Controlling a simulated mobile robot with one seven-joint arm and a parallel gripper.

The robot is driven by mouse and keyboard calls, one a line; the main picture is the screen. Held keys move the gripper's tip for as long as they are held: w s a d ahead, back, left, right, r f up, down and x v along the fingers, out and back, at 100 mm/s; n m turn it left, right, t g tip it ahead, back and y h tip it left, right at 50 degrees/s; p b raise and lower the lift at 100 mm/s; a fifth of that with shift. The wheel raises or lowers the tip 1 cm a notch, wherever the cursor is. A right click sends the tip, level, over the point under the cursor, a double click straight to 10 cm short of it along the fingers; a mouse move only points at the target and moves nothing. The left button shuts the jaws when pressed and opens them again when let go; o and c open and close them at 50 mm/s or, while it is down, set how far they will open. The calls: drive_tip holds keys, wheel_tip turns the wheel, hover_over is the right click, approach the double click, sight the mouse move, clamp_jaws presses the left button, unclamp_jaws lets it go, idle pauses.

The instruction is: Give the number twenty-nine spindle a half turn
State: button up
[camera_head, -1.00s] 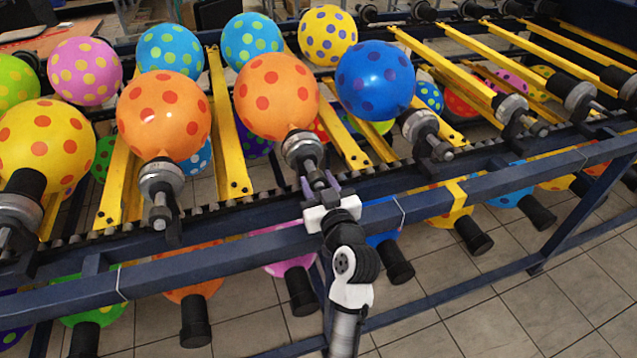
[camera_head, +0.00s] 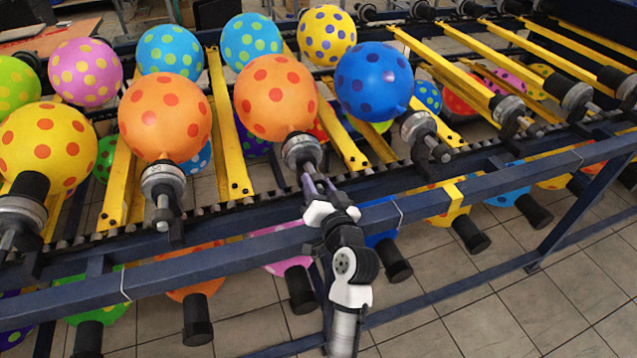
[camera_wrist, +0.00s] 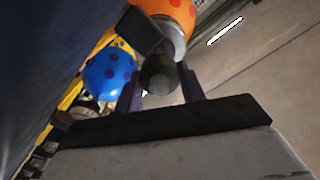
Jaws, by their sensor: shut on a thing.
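A spindle (camera_head: 301,152) with a metal collar carries an orange balloon with red dots (camera_head: 276,98) in the near row. No number is readable on it. My gripper (camera_head: 310,184) reaches the spindle's near end from the front, with its purple fingers shut on it. In the wrist view the fingers of my gripper (camera_wrist: 160,88) stand on either side of the spindle's dark rounded end (camera_wrist: 158,75). The orange balloon (camera_wrist: 170,12) shows above it. The actual contact is partly hidden by the dark end.
Neighbouring spindles hold another orange balloon (camera_head: 165,116) at left and a blue balloon (camera_head: 373,82) at right. A dark blue rail (camera_head: 230,253) crosses below, close to my arm. Yellow bars (camera_head: 228,130) lie between the spindles. Spindles farther right are empty.

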drive_tip(key=shift+r+m, duration=0.1)
drive_tip(key=shift+m, duration=0.3)
drive_tip(key=o, duration=1)
drive_tip(key=shift+s, duration=0.1)
